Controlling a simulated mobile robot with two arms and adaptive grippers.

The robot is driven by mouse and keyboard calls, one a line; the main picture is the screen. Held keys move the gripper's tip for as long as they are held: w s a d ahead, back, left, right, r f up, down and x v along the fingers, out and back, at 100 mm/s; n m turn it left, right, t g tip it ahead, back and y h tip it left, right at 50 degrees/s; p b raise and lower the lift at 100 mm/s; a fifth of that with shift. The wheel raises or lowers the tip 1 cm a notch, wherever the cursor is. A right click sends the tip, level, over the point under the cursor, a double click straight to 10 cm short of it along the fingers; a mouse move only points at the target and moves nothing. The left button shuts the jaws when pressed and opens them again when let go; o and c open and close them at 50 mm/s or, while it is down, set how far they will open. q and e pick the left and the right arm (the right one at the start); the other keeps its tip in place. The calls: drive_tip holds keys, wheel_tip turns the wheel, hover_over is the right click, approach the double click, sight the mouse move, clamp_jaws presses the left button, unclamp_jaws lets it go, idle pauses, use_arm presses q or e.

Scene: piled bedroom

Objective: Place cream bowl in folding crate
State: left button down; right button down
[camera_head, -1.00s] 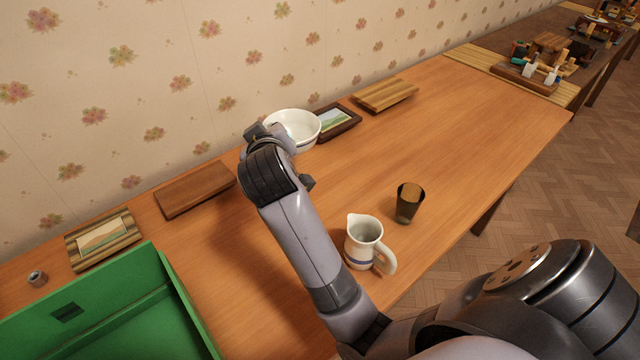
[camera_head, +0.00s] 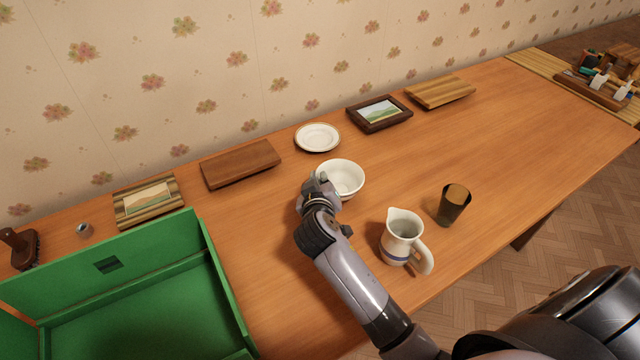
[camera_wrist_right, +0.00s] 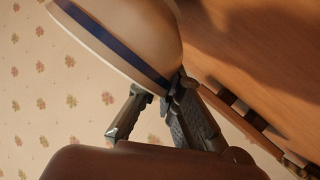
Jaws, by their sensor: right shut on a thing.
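The cream bowl (camera_head: 345,178) is in the middle of the head view, over the table. My right gripper (camera_head: 322,184) is shut on the bowl's near left rim. In the right wrist view, the bowl (camera_wrist_right: 135,30) shows a dark blue band, and the fingers of the gripper (camera_wrist_right: 158,112) meet its edge. The bowl looks held above the table, but its exact height is hard to tell. The green folding crate (camera_head: 155,243) stands at the lower left, its visible inside empty and its near part cut off. My left gripper is not in view.
A white plate (camera_head: 317,138), a brown board (camera_head: 240,164) and framed pictures (camera_head: 380,113) lie along the wall. A jug (camera_head: 397,238) and a dark cup (camera_head: 453,205) stand right of my right arm. Bare table (camera_head: 255,225) lies between crate and bowl.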

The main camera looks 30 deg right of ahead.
drive_tip(key=shift+f, duration=0.55)
drive_tip(key=c, duration=2.2)
unclamp_jaws()
drive_tip(key=shift+f, duration=0.2)
drive_tip(key=shift+c, duration=0.2)
drive_tip(key=o, duration=0.5)
drive_tip(key=shift+c, duration=0.2)
drive_tip(key=shift+r, duration=0.1)
